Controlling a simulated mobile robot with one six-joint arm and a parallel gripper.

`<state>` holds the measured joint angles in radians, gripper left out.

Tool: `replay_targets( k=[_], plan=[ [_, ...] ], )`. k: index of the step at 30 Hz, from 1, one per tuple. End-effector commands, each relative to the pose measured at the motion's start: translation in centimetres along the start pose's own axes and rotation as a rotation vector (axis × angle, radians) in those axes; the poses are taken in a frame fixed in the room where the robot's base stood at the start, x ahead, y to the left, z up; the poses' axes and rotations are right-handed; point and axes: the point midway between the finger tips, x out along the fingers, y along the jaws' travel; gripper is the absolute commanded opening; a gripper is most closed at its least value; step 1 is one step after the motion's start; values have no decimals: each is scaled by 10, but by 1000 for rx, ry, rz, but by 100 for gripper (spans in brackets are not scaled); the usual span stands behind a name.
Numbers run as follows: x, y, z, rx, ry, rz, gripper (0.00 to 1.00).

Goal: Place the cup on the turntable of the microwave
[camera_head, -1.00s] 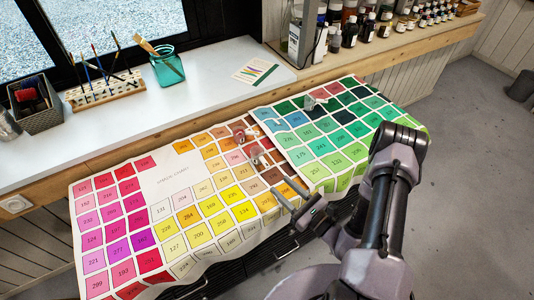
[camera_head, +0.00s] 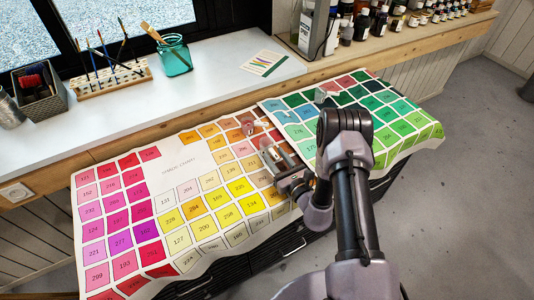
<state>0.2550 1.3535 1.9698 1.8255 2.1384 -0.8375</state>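I see no microwave and no turntable in this view, and nothing I can clearly name as the cup. My gripper (camera_head: 272,150) hangs low over the middle of the colour chart (camera_head: 182,165), left of my arm. Its two fingers look apart, with nothing clearly held between them. Small pale objects, too small to name, lie on the chart: one (camera_head: 250,128) just beyond the fingertips and a grey one (camera_head: 319,95) farther right. Another spot beside the fingers is partly hidden by them.
The chart drapes over a dark-fronted unit. Behind it, a white counter (camera_head: 215,90) bears a teal glass jar (camera_head: 175,58) with brushes, a brush rack (camera_head: 112,80), a dark basket (camera_head: 40,92) and a card (camera_head: 265,63). Bottles (camera_head: 362,25) line the back right. Grey floor (camera_head: 470,200) is clear at right.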

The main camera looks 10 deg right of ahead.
Motion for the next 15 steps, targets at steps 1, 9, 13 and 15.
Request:
replay_targets(
  k=[1, 9, 13, 15],
  plan=[
    [3, 0, 0, -1, 0, 0, 40],
    [3, 0, 1, 0, 1, -1, 24],
    [3, 0, 1, 0, 1, 0, 0],
    [3, 0, 1, 0, 1, 0, 0]
  ],
)
